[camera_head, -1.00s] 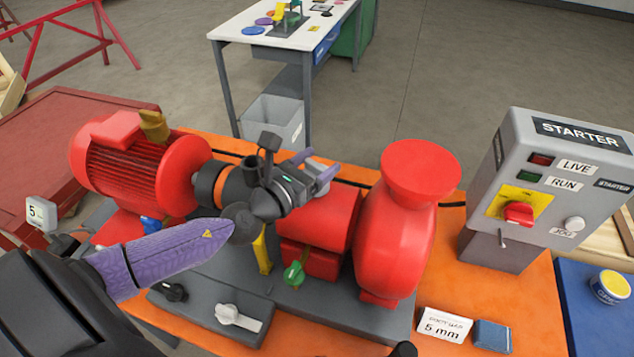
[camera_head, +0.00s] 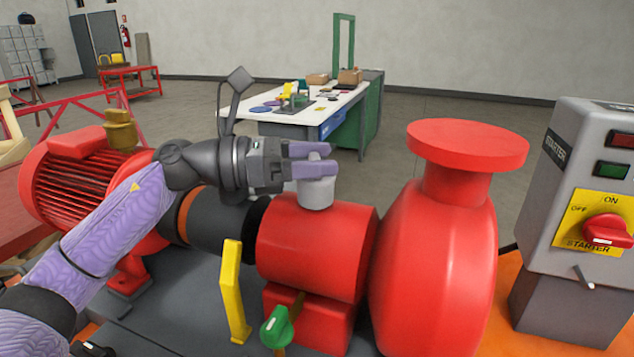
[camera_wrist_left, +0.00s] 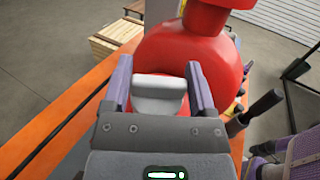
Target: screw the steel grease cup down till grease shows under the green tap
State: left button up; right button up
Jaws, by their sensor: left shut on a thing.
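The steel grease cup (camera_head: 316,193) is a grey cylinder with a wider bar across its top. It stands upright on the red bearing housing (camera_head: 312,245). My left gripper (camera_head: 312,161) comes in level from the left and is shut on the cup's top, one purple finger on each side. In the left wrist view the cup (camera_wrist_left: 158,97) sits between the two fingers. The green tap (camera_head: 277,328) is low on the front of the housing; I see no grease under it, though its underside is at the picture's bottom edge. My right gripper is not in view.
The red pump casing (camera_head: 435,265) with its flange stands close right of the cup. The red motor (camera_head: 82,190) is at left, a yellow bracket (camera_head: 234,290) in front. The starter box (camera_head: 585,200) stands at right. Free room lies above the cup.

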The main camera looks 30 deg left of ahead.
pick_arm(q)
jog(key=shift+r+m+g+h, duration=0.1)
jog(key=shift+m+g+h, duration=0.4)
jog(key=shift+g, duration=0.1)
jog(key=shift+m+g+h+p, duration=0.3)
jog(key=shift+m+g, duration=0.1)
jog(key=shift+g, duration=0.2)
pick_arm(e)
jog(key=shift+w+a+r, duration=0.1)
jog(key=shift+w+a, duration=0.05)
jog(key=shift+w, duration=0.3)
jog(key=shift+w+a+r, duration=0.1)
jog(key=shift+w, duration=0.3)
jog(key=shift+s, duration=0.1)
pick_arm(q)
jog(key=o, duration=0.9)
jog(key=shift+o, duration=1.3)
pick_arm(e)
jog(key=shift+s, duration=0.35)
